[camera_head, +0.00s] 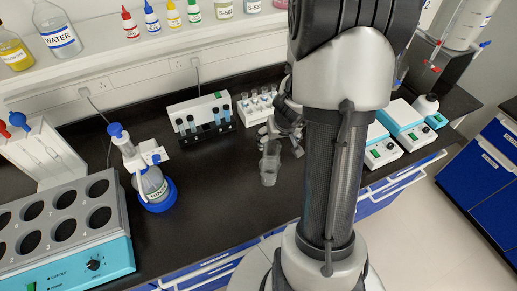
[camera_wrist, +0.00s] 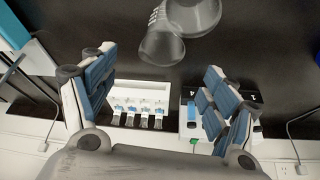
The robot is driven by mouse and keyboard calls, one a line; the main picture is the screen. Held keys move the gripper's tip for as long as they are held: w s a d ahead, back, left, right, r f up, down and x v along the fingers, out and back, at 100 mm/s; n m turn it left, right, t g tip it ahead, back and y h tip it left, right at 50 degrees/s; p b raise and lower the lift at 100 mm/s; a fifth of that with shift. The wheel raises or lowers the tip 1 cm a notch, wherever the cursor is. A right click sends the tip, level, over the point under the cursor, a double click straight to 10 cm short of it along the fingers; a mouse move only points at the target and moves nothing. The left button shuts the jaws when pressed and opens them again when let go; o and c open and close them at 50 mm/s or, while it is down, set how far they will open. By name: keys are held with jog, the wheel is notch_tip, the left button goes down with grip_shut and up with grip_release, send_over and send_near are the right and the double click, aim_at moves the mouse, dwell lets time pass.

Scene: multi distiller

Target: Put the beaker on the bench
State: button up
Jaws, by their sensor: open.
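The clear glass beaker (camera_head: 269,174) is at the middle of the black bench (camera_head: 225,200) in the head view, just below and left of my gripper (camera_head: 286,127). In the wrist view the beaker (camera_wrist: 163,46) is at the top centre, beyond the fingertips, with a second clear rounded shape overlapping it. My gripper (camera_wrist: 158,62) is open, its two blue-padded fingers wide apart with nothing gripped between them. I cannot tell whether the beaker's base rests flat on the bench. My arm hides part of the bench to the right.
A rack of dark-capped tubes (camera_head: 200,120) and a white vial rack (camera_head: 257,111) stand behind. A blue-based dispenser bottle (camera_head: 151,185) and a block with round wells (camera_head: 65,235) are at left. White-and-blue instruments (camera_head: 400,120) are at right. The bench front is clear.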

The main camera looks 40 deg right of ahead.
jog(key=b, duration=0.5)
send_near(270, 151)
notch_tip(270, 151, down, 3)
jog(key=shift+r, duration=0.25)
jog(key=b+x, duration=0.1)
jog(key=x, duration=0.2)
jog(key=b+x, duration=0.1)
jog(key=x, duration=0.1)
jog(key=shift+w+f+b, duration=0.25)
jog(key=shift+w+b, duration=0.1)
jog(key=shift+w, duration=0.05)
jog(key=c, duration=1.3)
jog(key=shift+r, duration=0.1)
notch_tip(270, 151, up, 20)
jog(key=p, duration=1.8)
